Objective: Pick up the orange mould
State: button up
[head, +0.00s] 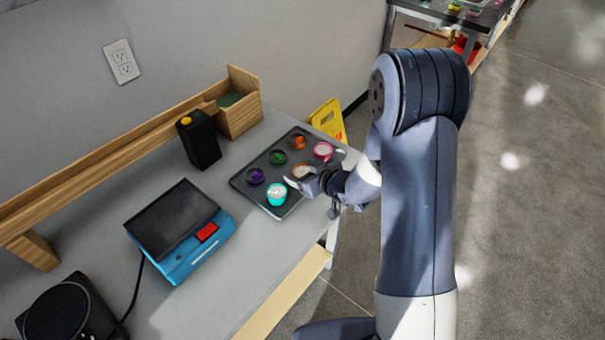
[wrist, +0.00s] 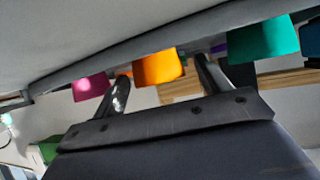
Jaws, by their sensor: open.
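The orange mould (head: 301,170) stands in the front row of the dark tray (head: 241,184), between the teal mould (head: 277,195) and the pink mould (head: 322,151). Its top looks pale. My gripper (head: 303,179) is open at the tray's front edge, right by this mould and partly covering it. In the wrist view, which looks upside down, the orange mould (wrist: 158,67) shows between the two spread fingers of my gripper (wrist: 161,71). The pink mould (wrist: 90,87) and the teal mould (wrist: 263,41) lie outside the fingers. I cannot tell whether the fingers touch anything.
Behind are a purple mould (head: 256,176), a green mould (head: 277,157) and another orange cup (head: 298,142). A blue scale-like device (head: 181,230) sits left. The table between is clear.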

jog(key=shift+w+a+f, duration=0.2)
jog(key=shift+w, duration=0.05)
jog(key=c, duration=1.1)
